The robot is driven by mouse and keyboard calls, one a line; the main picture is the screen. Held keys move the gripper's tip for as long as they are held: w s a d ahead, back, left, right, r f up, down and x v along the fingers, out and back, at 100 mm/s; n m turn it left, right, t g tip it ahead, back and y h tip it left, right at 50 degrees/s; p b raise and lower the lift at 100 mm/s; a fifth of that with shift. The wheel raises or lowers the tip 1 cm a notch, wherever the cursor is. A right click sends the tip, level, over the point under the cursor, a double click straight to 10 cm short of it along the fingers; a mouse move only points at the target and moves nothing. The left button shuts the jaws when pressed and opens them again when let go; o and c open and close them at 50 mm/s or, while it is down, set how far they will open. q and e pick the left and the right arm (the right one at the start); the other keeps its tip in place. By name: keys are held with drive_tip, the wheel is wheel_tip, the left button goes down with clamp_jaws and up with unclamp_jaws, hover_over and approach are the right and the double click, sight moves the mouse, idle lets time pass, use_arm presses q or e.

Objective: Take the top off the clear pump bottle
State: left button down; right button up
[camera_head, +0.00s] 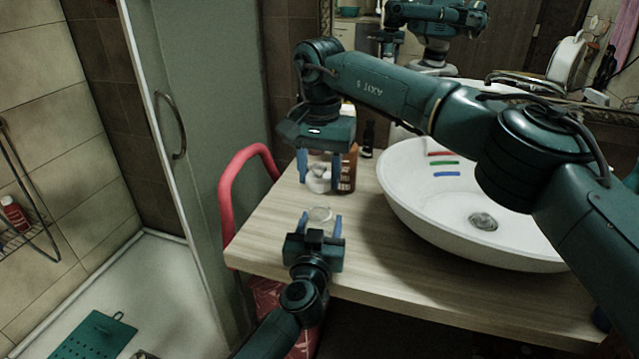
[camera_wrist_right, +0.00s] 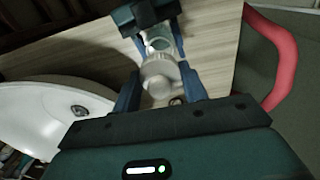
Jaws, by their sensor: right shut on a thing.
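The white top (camera_head: 319,178) of the clear pump bottle is between the fingers of my right gripper (camera_head: 319,170). In the right wrist view, the top (camera_wrist_right: 160,77) sits between the blue fingertips (camera_wrist_right: 160,88), and the gripper is shut on it. The clear bottle body (camera_head: 319,214) is between the fingers of my left gripper (camera_head: 320,225), close to the counter's front left edge. In the head view a gap shows between top and bottle body. The right wrist view also shows the bottle body (camera_wrist_right: 160,44) behind the top, partly hidden.
A brown bottle (camera_head: 349,170) stands just behind and right of the top. A small dark bottle (camera_head: 368,138) is farther back. The white basin (camera_head: 400,205) fills the right of the wooden counter (camera_head: 375,260). A red rail (camera_head: 227,195) borders the counter's left side.

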use_arm(q)
drive_tip(key=shift+c, duration=2.3)
unclamp_jaws()
